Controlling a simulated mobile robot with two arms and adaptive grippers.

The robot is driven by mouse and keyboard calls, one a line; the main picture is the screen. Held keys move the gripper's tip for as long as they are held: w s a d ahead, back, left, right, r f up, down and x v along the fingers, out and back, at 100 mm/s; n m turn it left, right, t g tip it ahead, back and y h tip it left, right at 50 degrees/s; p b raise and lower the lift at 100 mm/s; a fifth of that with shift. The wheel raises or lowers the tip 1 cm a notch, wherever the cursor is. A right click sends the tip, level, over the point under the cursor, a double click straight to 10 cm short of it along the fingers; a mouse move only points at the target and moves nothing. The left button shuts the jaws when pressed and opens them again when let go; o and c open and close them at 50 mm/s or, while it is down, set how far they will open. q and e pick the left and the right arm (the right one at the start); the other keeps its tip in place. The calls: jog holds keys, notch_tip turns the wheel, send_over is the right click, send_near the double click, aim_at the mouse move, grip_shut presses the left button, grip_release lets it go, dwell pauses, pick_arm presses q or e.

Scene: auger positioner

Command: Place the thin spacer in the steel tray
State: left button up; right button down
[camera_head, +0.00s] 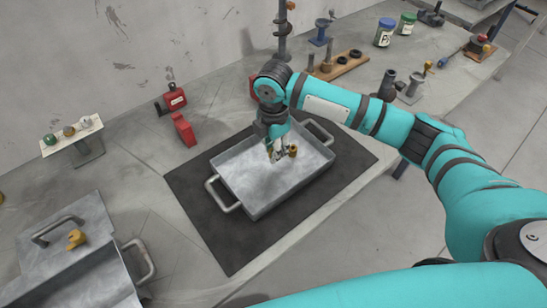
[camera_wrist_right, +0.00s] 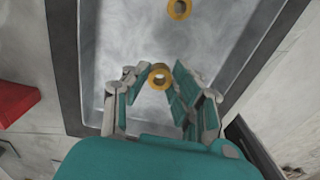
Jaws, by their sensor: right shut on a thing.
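The steel tray (camera_head: 236,196) is a shallow grey metal tray with a handle at each end, on a dark mat. My right gripper (camera_head: 277,156) reaches down into it from above. In the right wrist view my right gripper (camera_wrist_right: 158,80) is shut on a brass ring (camera_wrist_right: 160,68), which looks like the spacer, held between its fingertips over the tray floor. I cannot tell whether the ring touches the floor. A second brass ring (camera_head: 293,151) stands in the tray near the gripper; it also shows at the top of the wrist view (camera_wrist_right: 179,9). My left gripper is out of view.
Red blocks (camera_head: 184,129) stand behind the tray. A small stand with balls (camera_head: 72,140) is at the left. A metal container (camera_head: 60,265) with a brass piece (camera_head: 76,239) is at front left. A wooden board (camera_head: 338,68) and jars (camera_head: 384,32) are at the back right.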

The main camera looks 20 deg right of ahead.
aim_at(273, 166)
jog(key=shift+f, duration=2.4)
jog(key=shift+s, duration=0.1)
jog(key=c, duration=1.1)
grip_release()
jog(key=shift+f, duration=0.15)
notch_tip(273, 166, up, 12)
jog(key=shift+r+b, duration=0.2)
jog(key=shift+b, duration=0.5)
